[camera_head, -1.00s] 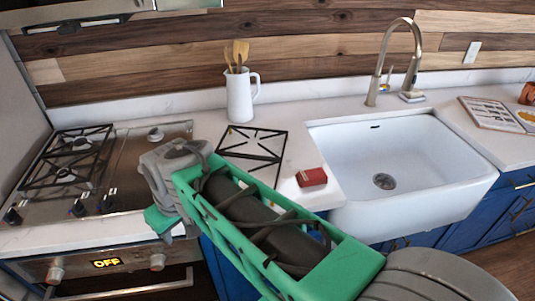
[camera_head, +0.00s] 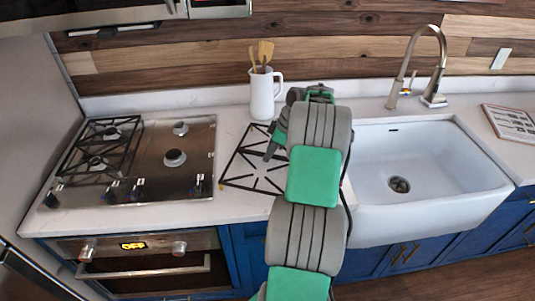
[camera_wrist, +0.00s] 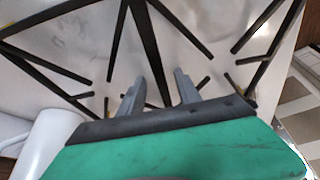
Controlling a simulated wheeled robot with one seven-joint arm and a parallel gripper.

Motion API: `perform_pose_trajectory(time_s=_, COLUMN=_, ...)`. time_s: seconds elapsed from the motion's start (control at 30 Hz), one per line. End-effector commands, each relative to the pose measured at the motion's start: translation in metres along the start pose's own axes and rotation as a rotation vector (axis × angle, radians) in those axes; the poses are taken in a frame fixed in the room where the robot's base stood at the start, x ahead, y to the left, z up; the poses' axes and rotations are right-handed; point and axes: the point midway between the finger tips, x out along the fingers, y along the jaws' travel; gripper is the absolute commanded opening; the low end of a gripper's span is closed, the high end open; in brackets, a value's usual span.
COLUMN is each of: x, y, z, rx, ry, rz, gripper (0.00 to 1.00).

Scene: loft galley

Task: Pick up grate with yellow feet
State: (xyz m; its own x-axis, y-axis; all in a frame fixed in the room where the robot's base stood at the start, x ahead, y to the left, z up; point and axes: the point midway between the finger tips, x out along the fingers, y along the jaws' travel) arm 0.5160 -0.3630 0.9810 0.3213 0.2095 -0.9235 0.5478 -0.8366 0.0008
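The grate (camera_head: 236,153) is a black, thin-barred square frame lying flat on the white counter between the stove and the sink. A small yellow spot shows at its front left corner; my arm hides its right side. In the wrist view its dark bars (camera_wrist: 147,50) spread across the picture. My gripper (camera_head: 270,153) is over the grate's back right part, pointing down. In the wrist view my gripper (camera_wrist: 161,78) has its two grey fingers apart, with one bar showing between them. I cannot tell whether they touch it.
The steel stove (camera_head: 196,160) stands left of the grate, with another black grate (camera_head: 72,160) on its left half. A white pitcher (camera_head: 262,95) with wooden utensils stands behind the grate, close to my gripper. The white sink (camera_head: 440,160) lies to the right.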

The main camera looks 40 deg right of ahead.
Motion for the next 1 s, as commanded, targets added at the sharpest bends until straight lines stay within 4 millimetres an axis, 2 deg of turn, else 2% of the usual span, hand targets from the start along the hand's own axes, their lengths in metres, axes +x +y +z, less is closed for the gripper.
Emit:
perform_pose_trajectory(time_s=0.13, x=0.020, y=-0.001, z=-0.001, rx=0.000, ry=0.000, rz=-0.002, gripper=0.40)
perform_pose_trajectory(time_s=0.37, x=0.025, y=-0.001, z=0.000, rx=0.001, ry=-0.001, rz=0.000, gripper=0.40)
perform_pose_trajectory(time_s=0.87, x=0.024, y=-0.001, z=0.000, rx=0.001, ry=-0.001, rz=0.000, gripper=0.00)
perform_pose_trajectory(time_s=1.0, x=0.024, y=-0.001, z=-0.001, rx=0.001, ry=-0.001, rz=0.000, gripper=0.00)
